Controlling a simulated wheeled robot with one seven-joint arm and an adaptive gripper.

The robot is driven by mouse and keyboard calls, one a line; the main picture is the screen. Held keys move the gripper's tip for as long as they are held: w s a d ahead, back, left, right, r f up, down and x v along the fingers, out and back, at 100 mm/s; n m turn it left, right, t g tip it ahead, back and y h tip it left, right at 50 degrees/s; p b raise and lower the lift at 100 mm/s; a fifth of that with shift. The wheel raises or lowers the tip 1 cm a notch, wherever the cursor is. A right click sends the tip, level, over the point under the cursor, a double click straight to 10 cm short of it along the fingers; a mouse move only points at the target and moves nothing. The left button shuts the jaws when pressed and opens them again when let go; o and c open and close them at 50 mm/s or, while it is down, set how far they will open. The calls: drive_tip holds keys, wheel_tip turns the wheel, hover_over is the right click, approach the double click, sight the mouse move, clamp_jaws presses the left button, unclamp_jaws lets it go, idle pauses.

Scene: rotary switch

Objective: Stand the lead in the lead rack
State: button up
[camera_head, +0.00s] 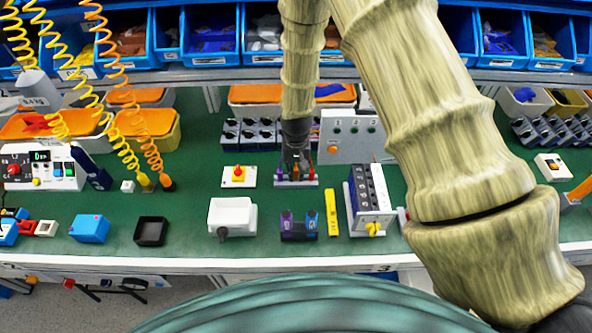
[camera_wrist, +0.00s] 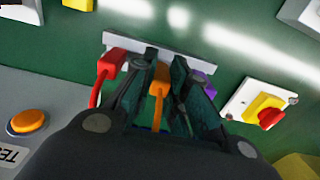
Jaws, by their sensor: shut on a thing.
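The lead rack (camera_head: 297,184) is a pale bar on the green bench below my gripper; it also shows in the wrist view (camera_wrist: 135,43). A red lead (camera_wrist: 108,70) stands at one end of it and a purple lead (camera_wrist: 207,94) at the other. My gripper (camera_wrist: 163,85) is shut on an orange lead (camera_wrist: 157,92) between these two, at the rack's middle. In the head view my gripper (camera_head: 296,163) points down over the rack. The fingers hide part of the orange lead and the purple lead, and I cannot tell whether the orange lead is seated.
A yellow-and-red switch (camera_head: 239,175) stands left of the rack. A grey test panel (camera_head: 348,136) with an orange button is behind it at right. A white box (camera_head: 232,215), purple-and-black block (camera_head: 298,226), yellow strip (camera_head: 332,212) and switch box (camera_head: 370,196) are in front.

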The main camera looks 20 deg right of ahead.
drive_tip(key=shift+f, duration=0.45)
drive_tip(key=o, duration=0.9)
drive_tip(key=shift+r, duration=0.15)
wheel_tip(320, 180, up, 12)
drive_tip(key=shift+f, duration=0.1)
